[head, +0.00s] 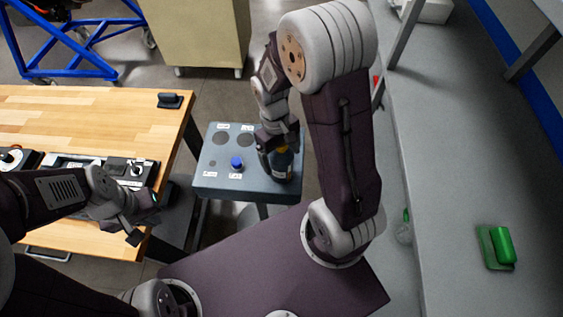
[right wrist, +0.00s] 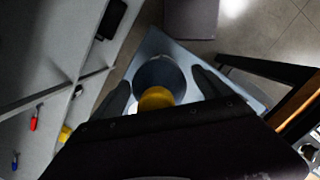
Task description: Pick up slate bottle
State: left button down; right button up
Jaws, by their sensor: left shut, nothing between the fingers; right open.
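The slate bottle (head: 283,166), dark with a yellow top, stands on the right side of the small grey-blue stand (head: 213,183). My right gripper (head: 277,153) is over it and hides part of it. In the right wrist view, the bottle (right wrist: 160,73) and its yellow top (right wrist: 156,99) lie between the open fingers of my right gripper (right wrist: 162,90). Whether either finger touches the bottle is unclear. My left gripper (head: 138,228) is shut and empty, by the right edge of the wooden workbench.
A blue-topped item (head: 237,163) stands on the stand to the left of the bottle, among labelled dark circles. The wooden workbench (head: 95,112) is on the left with equipment on it. A grey counter (head: 455,190) with a green item (head: 502,246) is on the right.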

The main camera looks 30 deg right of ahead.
aim_at(281, 148)
jog(key=shift+f, duration=0.15)
grip_shut()
jog(key=shift+r, duration=0.65)
notch_tip(281, 148, up, 3)
jog(key=shift+f, duration=0.1)
jog(key=s+r+b, duration=0.1)
jog(key=s+r, duration=0.6)
jog(key=s, duration=0.4)
jog(key=shift+s+a, duration=0.25)
jog(key=shift+s, duration=0.1)
